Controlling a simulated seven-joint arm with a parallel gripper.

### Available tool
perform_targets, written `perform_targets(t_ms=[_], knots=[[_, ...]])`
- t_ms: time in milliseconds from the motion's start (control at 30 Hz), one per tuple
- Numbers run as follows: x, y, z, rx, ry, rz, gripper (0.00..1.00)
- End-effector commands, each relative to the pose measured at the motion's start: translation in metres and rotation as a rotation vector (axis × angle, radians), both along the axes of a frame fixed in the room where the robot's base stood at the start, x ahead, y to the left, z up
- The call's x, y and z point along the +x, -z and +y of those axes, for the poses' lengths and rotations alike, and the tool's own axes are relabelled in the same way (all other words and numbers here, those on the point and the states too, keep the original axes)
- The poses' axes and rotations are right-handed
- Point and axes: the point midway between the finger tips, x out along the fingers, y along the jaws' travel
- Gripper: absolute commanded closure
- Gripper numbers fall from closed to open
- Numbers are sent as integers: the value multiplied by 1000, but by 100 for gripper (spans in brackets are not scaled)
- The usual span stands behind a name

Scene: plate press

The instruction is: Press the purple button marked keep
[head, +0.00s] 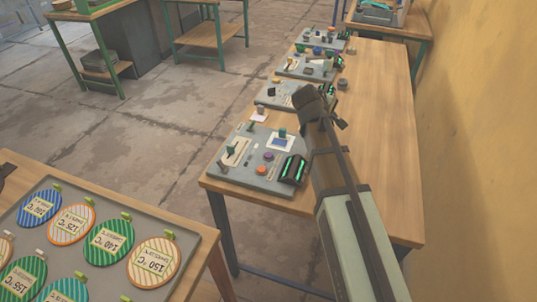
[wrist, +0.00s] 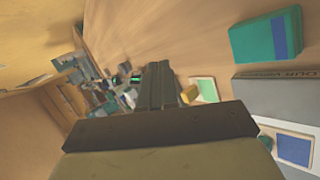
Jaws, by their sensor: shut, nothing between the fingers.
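The nearest grey control panel (head: 240,178) stands on the wooden table in the head view. A small purple button (head: 261,169) sits on it, beside an orange-red button (head: 268,156). The marking on the purple button is too small to read. My gripper (head: 312,98) is up and to the right of this button, by the second panel, apart from the button. In the wrist view my gripper (wrist: 158,75) is shut and empty, its dark fingers pointing along the table. I cannot make out the purple button in the wrist view.
More grey panels (head: 285,95) run back along the table, with knobs and buttons. A black unit with green lights (head: 293,170) stands at the near panel's right. The right side of the table (head: 385,110) is clear. A tray (head: 205,240) of striped discs is at lower left.

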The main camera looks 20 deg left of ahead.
Motion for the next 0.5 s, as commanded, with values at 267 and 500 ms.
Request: perform_targets(t_ms=[267, 500], knots=[[-53, -16, 69, -165, -181, 99, 100], [-102, -29, 119, -309, -333, 179, 100]])
